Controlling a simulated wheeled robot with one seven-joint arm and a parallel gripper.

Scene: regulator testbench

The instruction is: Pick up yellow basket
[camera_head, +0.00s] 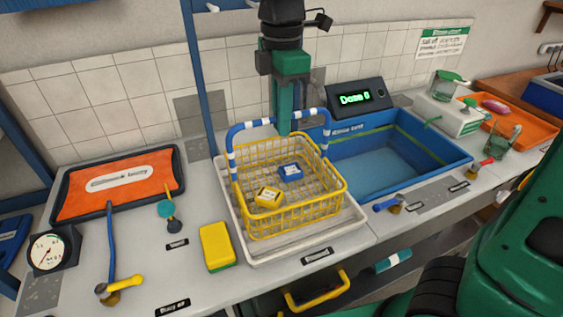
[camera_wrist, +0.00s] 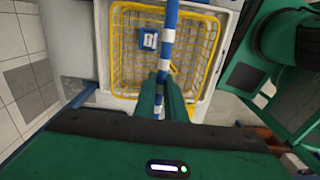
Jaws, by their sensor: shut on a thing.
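The yellow basket (camera_head: 258,220) is a wire basket with a blue and white striped handle (camera_head: 240,127). It stands upright on or just above a white tray (camera_head: 258,258); I cannot tell whether it touches. A yellow block (camera_head: 268,196) and a blue block (camera_head: 290,172) lie inside it. My green gripper (camera_head: 283,130) comes from above and is shut on the far part of the handle. In the wrist view the basket (camera_wrist: 122,50) lies beyond my fingers (camera_wrist: 165,98), with the striped handle (camera_wrist: 170,40) between them. The blue block (camera_wrist: 149,38) shows inside.
A blue basin (camera_head: 430,150) is right of the basket, with a display reading "Dose 0" (camera_head: 354,98) behind it. A yellow sponge (camera_head: 217,246) is left of the tray. An orange tray (camera_head: 85,187), a gauge (camera_head: 50,250) and a blue pole (camera_head: 201,80) are farther left.

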